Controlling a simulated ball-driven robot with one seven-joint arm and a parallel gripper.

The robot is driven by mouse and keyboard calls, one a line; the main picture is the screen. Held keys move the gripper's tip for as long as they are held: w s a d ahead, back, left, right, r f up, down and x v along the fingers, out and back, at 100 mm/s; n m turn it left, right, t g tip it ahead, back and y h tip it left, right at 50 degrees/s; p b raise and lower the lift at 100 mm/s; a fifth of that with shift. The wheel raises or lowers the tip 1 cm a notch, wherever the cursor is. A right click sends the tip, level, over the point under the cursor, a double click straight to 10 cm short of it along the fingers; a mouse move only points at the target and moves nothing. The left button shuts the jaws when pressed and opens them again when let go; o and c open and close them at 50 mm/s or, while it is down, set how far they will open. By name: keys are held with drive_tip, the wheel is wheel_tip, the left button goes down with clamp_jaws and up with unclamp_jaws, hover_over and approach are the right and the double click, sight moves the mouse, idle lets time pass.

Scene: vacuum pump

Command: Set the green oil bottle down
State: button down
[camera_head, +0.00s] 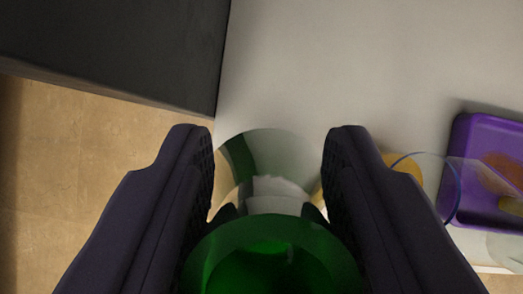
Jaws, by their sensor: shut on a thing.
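The green oil bottle (270,262) is at the bottom centre of the view, between the two dark fingers of my gripper (268,165). My gripper is shut on it. The bottle's lower part and base are hidden, so I cannot tell whether it touches a surface. A clear, glassy round shape (268,155) shows between the fingertips, with a pale patch inside it.
A light grey tabletop (350,60) fills the upper right and is mostly clear. A dark box-like block (120,45) is at the upper left. A purple tray (462,150) and a clear round vessel (455,185) with something yellow (402,165) are at the right. Tan floor (70,180) shows at the left.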

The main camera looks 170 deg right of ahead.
drive_tip(key=shift+s+d+f+b, duration=0.15)
drive_tip(key=shift+f+b, duration=0.15)
drive_tip(key=shift+f, duration=0.65)
drive_tip(key=shift+w, duration=0.3)
drive_tip(key=shift+s+r, duration=0.1)
drive_tip(key=shift+s, duration=0.1)
drive_tip(key=c, duration=0.6)
unclamp_jaws()
drive_tip(key=shift+f, duration=0.2)
drive_tip(key=shift+c, duration=0.2)
drive_tip(key=shift+r, duration=0.1)
